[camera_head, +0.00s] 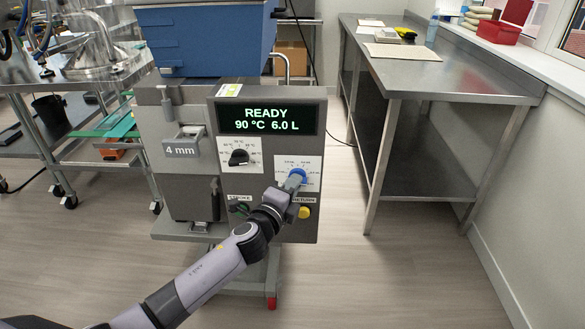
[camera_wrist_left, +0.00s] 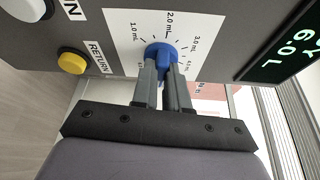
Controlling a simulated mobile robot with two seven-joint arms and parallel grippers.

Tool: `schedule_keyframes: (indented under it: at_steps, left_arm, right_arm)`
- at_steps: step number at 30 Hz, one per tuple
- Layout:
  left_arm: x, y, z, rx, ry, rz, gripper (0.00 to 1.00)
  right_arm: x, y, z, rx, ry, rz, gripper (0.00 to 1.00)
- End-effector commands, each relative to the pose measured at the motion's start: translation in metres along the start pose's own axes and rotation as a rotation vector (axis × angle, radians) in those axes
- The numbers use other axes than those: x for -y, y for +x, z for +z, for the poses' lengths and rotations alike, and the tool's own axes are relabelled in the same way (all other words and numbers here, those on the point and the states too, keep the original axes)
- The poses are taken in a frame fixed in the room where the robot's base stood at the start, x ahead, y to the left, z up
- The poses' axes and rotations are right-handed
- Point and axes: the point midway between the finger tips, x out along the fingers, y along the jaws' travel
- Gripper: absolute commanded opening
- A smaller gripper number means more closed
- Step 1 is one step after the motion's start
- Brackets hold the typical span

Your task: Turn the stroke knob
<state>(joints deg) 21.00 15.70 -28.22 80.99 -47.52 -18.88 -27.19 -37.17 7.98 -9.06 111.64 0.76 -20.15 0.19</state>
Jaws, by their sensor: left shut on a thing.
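The stroke knob is the blue knob (camera_head: 299,173) on a white dial plate marked in mL, at the right of the machine's grey front panel. In the left wrist view the blue knob (camera_wrist_left: 160,52) sits among marks including 1.0, 2.0 and 3.0 mL. My left gripper (camera_head: 292,182) reaches up from the lower left and is shut on this knob. In the left wrist view its two grey fingers (camera_wrist_left: 163,76) flank the knob's near part. I cannot tell exactly which mark the knob points to. My right gripper is not in view.
A display (camera_head: 265,119) reads READY, 90 °C, 6.0 L. A black temperature knob (camera_head: 239,157) sits to the left of the blue one. A steel table (camera_head: 425,75) stands at right.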

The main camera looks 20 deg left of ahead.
Motion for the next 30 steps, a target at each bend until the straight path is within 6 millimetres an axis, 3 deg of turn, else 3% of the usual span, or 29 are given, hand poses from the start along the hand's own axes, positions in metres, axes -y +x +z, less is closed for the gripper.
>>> schedule_keyframes:
  at_steps: [1,6,12,30]
  left_arm:
    - [0.009,-0.001,0.002,0.0,0.045,0.021,0.0]
    - [0.01,0.0,0.001,-0.001,0.194,0.081,0.0]
    - [0.009,0.0,0.0,0.0,0.353,0.146,0.0]
    - [0.006,0.001,-0.002,0.001,0.596,0.247,0.0]
  right_arm:
    - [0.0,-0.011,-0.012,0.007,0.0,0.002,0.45]
    - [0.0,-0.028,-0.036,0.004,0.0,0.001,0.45]
    - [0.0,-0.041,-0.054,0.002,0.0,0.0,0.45]
    - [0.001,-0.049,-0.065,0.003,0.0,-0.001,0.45]
